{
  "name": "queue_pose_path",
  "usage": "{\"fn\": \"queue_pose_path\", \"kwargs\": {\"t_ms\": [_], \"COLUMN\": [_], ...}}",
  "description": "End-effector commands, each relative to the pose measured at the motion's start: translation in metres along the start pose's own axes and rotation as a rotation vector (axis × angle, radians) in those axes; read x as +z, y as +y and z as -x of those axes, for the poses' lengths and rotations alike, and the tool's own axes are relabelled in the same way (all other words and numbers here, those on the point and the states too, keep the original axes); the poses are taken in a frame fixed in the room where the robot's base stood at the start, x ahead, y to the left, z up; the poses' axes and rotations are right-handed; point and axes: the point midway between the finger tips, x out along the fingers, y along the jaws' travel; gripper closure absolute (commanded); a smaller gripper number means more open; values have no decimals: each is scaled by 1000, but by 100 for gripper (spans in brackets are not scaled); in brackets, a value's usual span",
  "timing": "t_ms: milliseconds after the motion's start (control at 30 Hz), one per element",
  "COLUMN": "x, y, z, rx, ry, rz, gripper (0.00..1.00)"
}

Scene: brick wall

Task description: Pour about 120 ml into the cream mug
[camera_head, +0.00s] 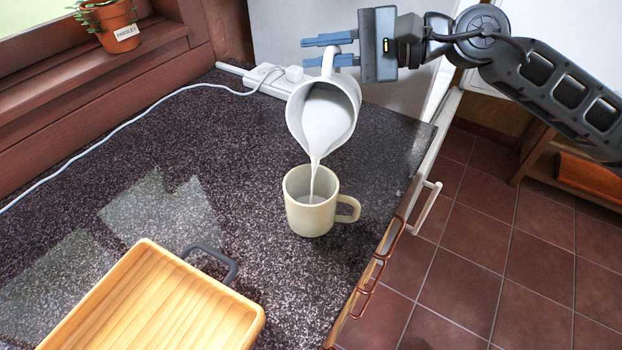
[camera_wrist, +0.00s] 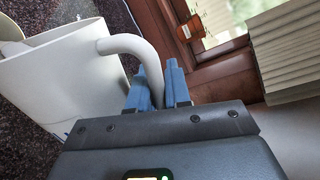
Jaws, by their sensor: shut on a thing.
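The cream mug (camera_head: 310,218) stands upright on the dark speckled counter, its handle toward the right. A white pitcher (camera_head: 350,85) is tilted above it, and a thin stream of white liquid (camera_head: 314,178) runs from its lip into the mug. My gripper (camera_head: 330,50) is shut on the pitcher's handle, above and behind the mug. In the wrist view the blue fingers (camera_wrist: 158,88) sit at the pitcher's curved handle, and the pitcher's body (camera_wrist: 60,85) fills the left side.
A wooden tray (camera_head: 255,318) with a dark handle lies at the front left. A power strip (camera_head: 272,80) with a white cable runs along the back. A potted parsley (camera_head: 118,28) stands on the sill. The counter edge with drawer handles is close right of the mug.

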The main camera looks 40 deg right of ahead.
Motion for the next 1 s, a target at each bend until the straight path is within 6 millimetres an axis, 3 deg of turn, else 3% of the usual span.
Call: {"fn": "queue_pose_path", "kwargs": {"t_ms": [1000], "x": [7], "y": [-4], "z": [1], "rx": [-1], "ry": [10], "rz": [50], "gripper": [100]}}
